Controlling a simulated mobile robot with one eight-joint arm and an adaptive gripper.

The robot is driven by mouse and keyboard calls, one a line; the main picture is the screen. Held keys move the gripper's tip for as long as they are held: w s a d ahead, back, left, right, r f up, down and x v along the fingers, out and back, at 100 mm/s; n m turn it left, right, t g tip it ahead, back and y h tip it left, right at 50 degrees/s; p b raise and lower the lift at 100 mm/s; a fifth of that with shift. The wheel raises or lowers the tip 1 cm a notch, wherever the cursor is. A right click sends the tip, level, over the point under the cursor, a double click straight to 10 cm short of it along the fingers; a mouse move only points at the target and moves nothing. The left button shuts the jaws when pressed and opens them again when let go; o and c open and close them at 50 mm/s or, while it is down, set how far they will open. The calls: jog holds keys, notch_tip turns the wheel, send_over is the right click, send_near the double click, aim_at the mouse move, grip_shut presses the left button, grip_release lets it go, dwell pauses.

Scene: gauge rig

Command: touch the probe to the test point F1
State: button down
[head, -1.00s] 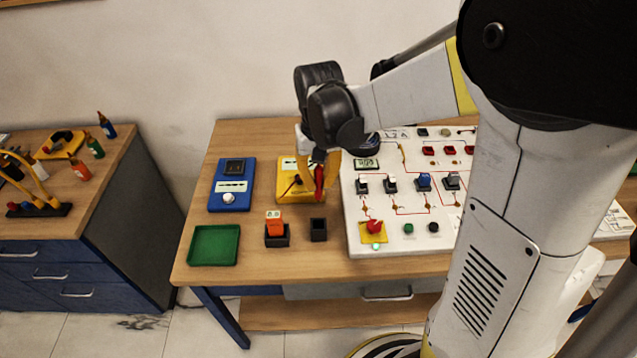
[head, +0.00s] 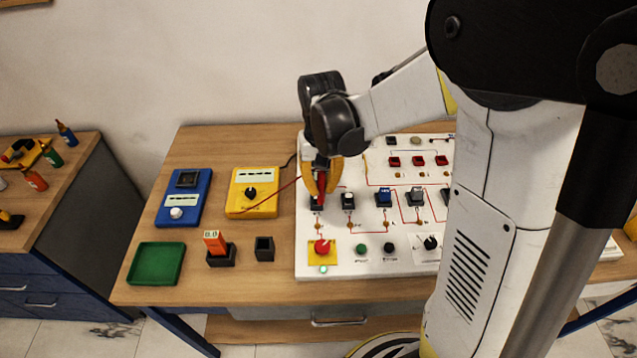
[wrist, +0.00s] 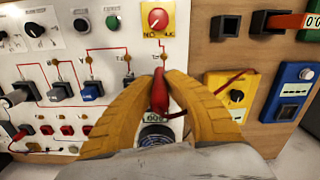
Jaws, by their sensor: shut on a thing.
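My gripper (head: 321,186) is shut on the red probe (wrist: 159,94), whose red lead runs to the yellow meter (head: 252,205). The gripper is over the left part of the white panel (head: 345,271). In the wrist view the probe stands between the yellow fingers (wrist: 160,82), its tip toward the panel. Small brass test points (wrist: 127,58) sit along red lines; one (wrist: 163,57) is just beyond the probe tip. Their labels are too small to read, so I cannot tell which is F1, or whether the tip touches anything.
A red knob on a yellow plate (head: 322,247) is in front of the gripper. Switches (head: 348,201) stand on the panel near it. A blue meter (head: 183,198), a green tray (head: 155,265), an orange block in a black holder (head: 220,258) and an empty black holder (head: 264,249) are left.

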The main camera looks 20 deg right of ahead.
jog(key=f+b, duration=0.4)
jog(key=f, duration=0.1)
jog(key=a+f+b, duration=0.1)
jog(key=f+b, duration=0.1)
jog(key=shift+s+f, duration=0.1)
jog(key=shift+f, duration=0.2)
dwell(0.3)
jog(key=shift+r, duration=0.15)
dwell(0.6)
